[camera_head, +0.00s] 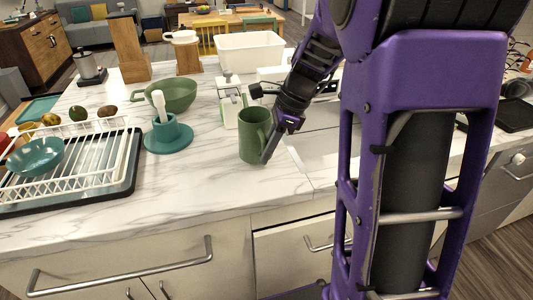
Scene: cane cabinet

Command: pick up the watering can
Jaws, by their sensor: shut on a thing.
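The watering can (252,140) appears as a dark green, upright, mug-like vessel on the white marble counter, near the middle of the head view. I cannot tell whether its base touches the counter. I make out no spout. My gripper (266,151) reaches in from the upper right and is shut on the right side of the watering can. The gripper and wrist hide part of that side, and the exact contact of the fingers is hard to see.
A white dish rack (75,165), a teal stand (168,138) and a green bowl (172,95) lie to the left. A white-and-green device (230,100) stands close behind the can. A white bin (250,52) is further back. The front counter is clear.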

